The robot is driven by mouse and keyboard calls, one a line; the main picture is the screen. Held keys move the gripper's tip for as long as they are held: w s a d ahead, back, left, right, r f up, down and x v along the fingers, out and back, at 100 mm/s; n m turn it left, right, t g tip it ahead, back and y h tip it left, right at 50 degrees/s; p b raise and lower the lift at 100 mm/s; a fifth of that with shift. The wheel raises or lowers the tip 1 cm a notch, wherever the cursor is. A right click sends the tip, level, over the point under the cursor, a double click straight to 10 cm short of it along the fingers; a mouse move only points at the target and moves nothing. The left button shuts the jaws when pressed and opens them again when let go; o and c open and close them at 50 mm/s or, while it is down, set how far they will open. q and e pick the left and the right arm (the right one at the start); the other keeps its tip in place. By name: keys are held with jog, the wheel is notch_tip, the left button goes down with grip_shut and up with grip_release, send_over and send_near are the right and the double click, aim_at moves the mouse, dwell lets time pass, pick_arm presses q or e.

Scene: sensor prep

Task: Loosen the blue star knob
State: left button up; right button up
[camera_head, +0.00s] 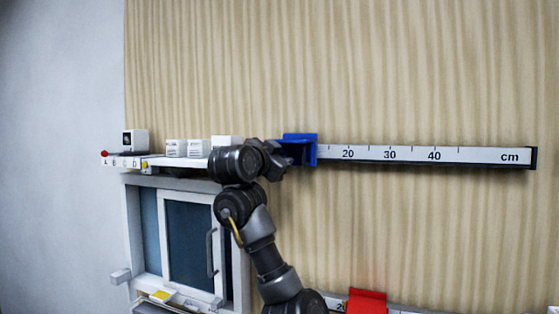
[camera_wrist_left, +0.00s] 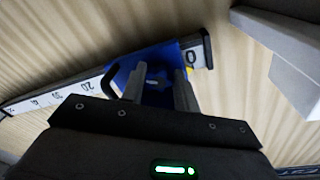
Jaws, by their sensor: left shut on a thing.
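A blue slider (camera_head: 305,146) sits on the upper white ruler rail (camera_head: 470,155), near its left end; it also shows in the left wrist view (camera_wrist_left: 115,75). My left gripper (camera_head: 287,157) is at the front of this slider. In the left wrist view, the two fingers (camera_wrist_left: 157,82) reach into the blue part and are closed on the blue star knob (camera_wrist_left: 153,92), which shows only as a dark blue patch between them. The knob's outline is mostly hidden by the fingers. My right gripper is in neither view.
A shelf (camera_head: 130,162) with several small white blocks lies left of the rail. Below it is a white cabinet with a sliding glass door and handle (camera_head: 210,252). A red slider (camera_head: 367,301) sits on a lower rail.

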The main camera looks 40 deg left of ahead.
pick_arm(q)
jog(key=shift+f+n+b, duration=0.1)
jog(key=shift+n+b, duration=0.75)
jog(key=shift+n, duration=0.35)
jog(key=n+y+b, duration=0.1)
jog(key=n, duration=0.9)
jog(key=shift+d+r+n+t+y+b, duration=0.15)
jog(key=shift+r+n+t+y+b, duration=0.05)
jog(key=shift+n+t+y+b, duration=0.2)
jog(key=n+y, duration=0.1)
jog(key=n, duration=0.5)
jog(key=shift+d+n+g+y+b, duration=0.1)
jog(key=shift+n+g+y+b, duration=0.15)
jog(key=shift+n, duration=1.2)
jog(key=shift+n+g+y+b, duration=0.25)
jog(key=shift+n, duration=1.2)
